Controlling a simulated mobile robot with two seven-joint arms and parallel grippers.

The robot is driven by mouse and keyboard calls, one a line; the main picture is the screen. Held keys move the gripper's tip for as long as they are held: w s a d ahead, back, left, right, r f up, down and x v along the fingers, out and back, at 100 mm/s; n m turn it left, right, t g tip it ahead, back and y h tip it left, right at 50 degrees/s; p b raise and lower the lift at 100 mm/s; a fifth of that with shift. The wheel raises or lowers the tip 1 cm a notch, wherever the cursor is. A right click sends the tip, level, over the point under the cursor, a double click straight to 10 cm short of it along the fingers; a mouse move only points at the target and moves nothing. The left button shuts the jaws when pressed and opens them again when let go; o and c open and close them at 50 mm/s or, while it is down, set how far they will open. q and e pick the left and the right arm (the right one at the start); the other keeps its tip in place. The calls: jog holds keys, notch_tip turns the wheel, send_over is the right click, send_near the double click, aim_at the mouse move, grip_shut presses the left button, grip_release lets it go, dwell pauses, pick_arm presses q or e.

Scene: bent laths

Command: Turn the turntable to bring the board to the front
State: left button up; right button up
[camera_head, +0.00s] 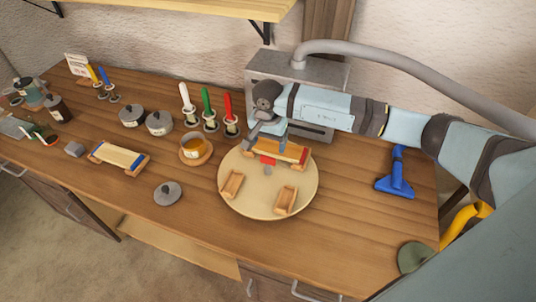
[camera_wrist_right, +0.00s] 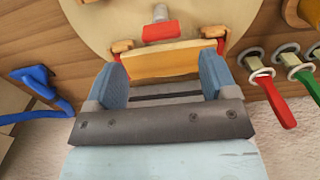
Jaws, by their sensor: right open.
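The round tan turntable (camera_head: 255,203) lies flat on the bench and also shows in the right wrist view (camera_wrist_right: 95,22). The board (camera_head: 283,152) is pale tan with red on it and sits at the turntable's back edge, far from the bench front. Contact with the board cannot be told. My left gripper is not in view.
Two wooden cradles (camera_head: 231,184) (camera_head: 285,199) sit on the turntable's front half. White, green and red standing pieces (camera_head: 208,110), an amber bowl (camera_head: 193,146) and a grey lid (camera_head: 168,193) stand to its left. A blue tool (camera_head: 396,178) lies right. The front bench strip is clear.

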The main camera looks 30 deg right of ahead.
aim_at(268, 157)
notch_tip(268, 157, down, 7)
jog(key=shift+f+p, duration=0.1)
jog(key=shift+p, duration=0.55)
jog(key=c, duration=1.3)
